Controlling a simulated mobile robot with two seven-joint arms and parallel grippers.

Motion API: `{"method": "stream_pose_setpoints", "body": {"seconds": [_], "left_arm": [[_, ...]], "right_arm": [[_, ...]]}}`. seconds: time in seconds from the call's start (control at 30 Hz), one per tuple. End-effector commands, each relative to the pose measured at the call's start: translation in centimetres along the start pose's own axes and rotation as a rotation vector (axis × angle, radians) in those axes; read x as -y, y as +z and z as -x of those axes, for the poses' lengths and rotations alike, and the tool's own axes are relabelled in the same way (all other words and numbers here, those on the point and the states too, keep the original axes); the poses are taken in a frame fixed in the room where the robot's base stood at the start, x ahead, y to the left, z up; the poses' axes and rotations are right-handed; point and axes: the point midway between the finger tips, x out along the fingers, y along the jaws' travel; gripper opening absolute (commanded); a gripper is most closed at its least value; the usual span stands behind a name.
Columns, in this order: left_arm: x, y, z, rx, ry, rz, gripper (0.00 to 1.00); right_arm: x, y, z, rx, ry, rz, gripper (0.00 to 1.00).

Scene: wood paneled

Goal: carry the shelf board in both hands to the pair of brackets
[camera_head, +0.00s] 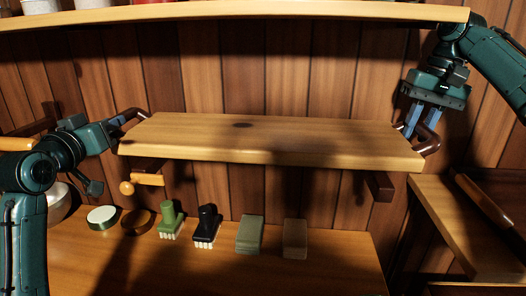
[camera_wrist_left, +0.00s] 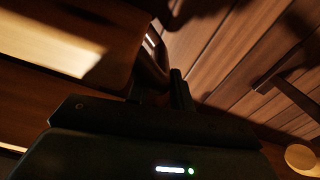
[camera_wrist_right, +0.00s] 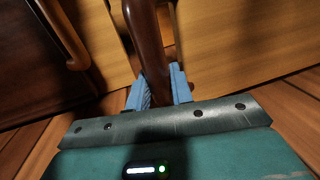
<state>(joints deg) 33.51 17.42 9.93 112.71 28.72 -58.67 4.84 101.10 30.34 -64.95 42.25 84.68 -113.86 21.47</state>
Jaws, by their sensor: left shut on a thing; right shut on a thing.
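The shelf board (camera_head: 270,140) is a light wooden plank with a dark brown handle at each end. It is held up in front of the paneled wall and looks about level. My left gripper (camera_head: 116,124) is shut on the left handle (camera_head: 132,114), also seen in the left wrist view (camera_wrist_left: 150,65). My right gripper (camera_head: 420,118) is shut on the right handle (camera_head: 431,140); its blue fingers (camera_wrist_right: 159,88) close around it in the right wrist view. A dark bracket (camera_head: 380,187) shows below the board's right part. Another dark piece, perhaps the other bracket (camera_head: 148,164), is mostly hidden at the left.
A counter (camera_head: 330,272) below holds several brushes, a green block (camera_head: 249,235), a clear block (camera_head: 295,238) and round tins. A wooden peg (camera_head: 128,187) hangs at the left. An upper shelf (camera_head: 250,12) runs above. A wooden surface (camera_head: 455,225) stands at the right.

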Motion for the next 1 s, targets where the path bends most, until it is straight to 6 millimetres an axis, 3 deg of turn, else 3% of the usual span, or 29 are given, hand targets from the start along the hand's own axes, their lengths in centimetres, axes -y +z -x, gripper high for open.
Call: {"method": "stream_pose_setpoints", "body": {"seconds": [0.4,0.43,0.6,0.7,1.0], "left_arm": [[0.5,1.6,0.1,-0.009,-0.003,-0.001,0.0],[0.6,1.9,0.0,-0.002,-0.004,0.0,0.25],[0.5,1.8,0.0,-0.001,-0.003,0.0,0.39],[0.5,1.8,0.0,-0.001,-0.002,0.0,0.44],[0.4,1.8,0.0,-0.001,0.0,0.0,0.44]], "right_arm": [[-0.5,0.0,-1.8,-0.003,-0.001,-0.002,0.0],[-0.6,0.0,-1.9,-0.001,0.0,-0.004,0.25],[-0.5,0.0,-1.9,0.0,0.0,-0.002,0.39],[-0.4,0.0,-1.9,0.0,-0.001,-0.001,0.44],[-0.2,0.0,-1.9,-0.001,-0.002,0.003,0.44]]}}
